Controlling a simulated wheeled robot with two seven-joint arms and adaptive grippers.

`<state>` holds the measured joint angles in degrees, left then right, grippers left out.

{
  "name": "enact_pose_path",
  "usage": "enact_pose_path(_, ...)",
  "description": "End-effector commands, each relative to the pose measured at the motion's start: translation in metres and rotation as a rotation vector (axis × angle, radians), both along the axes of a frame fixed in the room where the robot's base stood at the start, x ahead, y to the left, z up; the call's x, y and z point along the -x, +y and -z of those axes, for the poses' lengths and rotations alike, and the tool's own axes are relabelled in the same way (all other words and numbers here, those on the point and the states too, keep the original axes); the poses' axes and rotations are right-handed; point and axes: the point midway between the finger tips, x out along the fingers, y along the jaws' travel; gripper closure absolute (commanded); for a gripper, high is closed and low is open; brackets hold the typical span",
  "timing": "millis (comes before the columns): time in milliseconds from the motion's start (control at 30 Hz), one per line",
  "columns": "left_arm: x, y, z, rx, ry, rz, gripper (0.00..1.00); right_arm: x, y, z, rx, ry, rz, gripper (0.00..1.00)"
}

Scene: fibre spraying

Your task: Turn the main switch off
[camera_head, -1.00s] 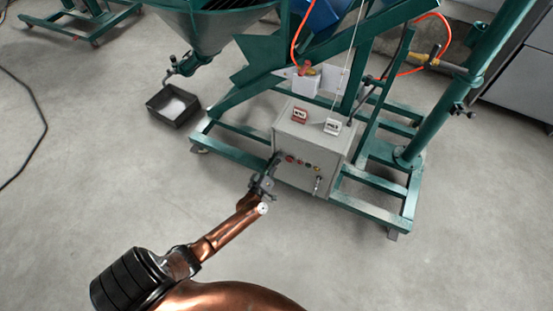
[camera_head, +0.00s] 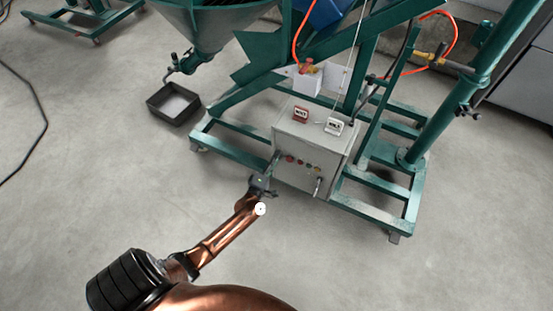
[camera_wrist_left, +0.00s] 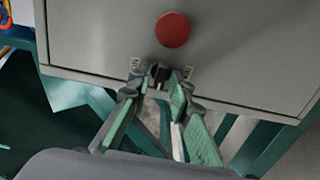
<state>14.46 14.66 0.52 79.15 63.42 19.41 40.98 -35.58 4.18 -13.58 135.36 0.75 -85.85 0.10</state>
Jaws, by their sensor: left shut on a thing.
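The main switch (camera_wrist_left: 159,72) is a small black knob low on the front of a grey control box (camera_head: 313,143), between two small labels in the left wrist view. A round red button (camera_wrist_left: 173,29) sits just above it. My left gripper (camera_wrist_left: 157,84) is at the knob, shut on it, with one green-padded finger on each side. The fingers hide part of the knob. In the head view my left gripper (camera_head: 271,174) is at the lower left of the box front. My right gripper is not in view.
The box stands on a green machine frame (camera_head: 240,152) with several small buttons on its front. A black tray (camera_head: 152,112) lies under a hopper (camera_head: 208,30) at the left. The floor in front of the box is clear.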

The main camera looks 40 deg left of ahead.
Motion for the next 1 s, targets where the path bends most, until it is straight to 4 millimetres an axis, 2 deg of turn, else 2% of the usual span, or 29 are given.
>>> enact_pose_path(233, 0.0013, -0.0006, 0.0028, 0.041, -0.006, 0.000, 1.00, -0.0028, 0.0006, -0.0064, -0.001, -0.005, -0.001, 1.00)
enact_pose_path(600, 0.0014, -0.0004, 0.0027, 0.045, -0.007, 0.000, 1.00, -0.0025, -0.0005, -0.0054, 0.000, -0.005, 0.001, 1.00)
enact_pose_path(633, 0.0014, -0.0004, 0.0027, 0.045, -0.007, 0.000, 0.81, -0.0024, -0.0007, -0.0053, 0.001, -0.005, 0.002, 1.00)
enact_pose_path(700, 0.0014, -0.0003, 0.0026, 0.045, -0.007, 0.000, 0.76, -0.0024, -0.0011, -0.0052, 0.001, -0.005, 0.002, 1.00)
enact_pose_path(1000, 0.0012, -0.0003, 0.0012, 0.042, -0.008, 0.000, 0.74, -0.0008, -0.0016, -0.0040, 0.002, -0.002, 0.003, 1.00)
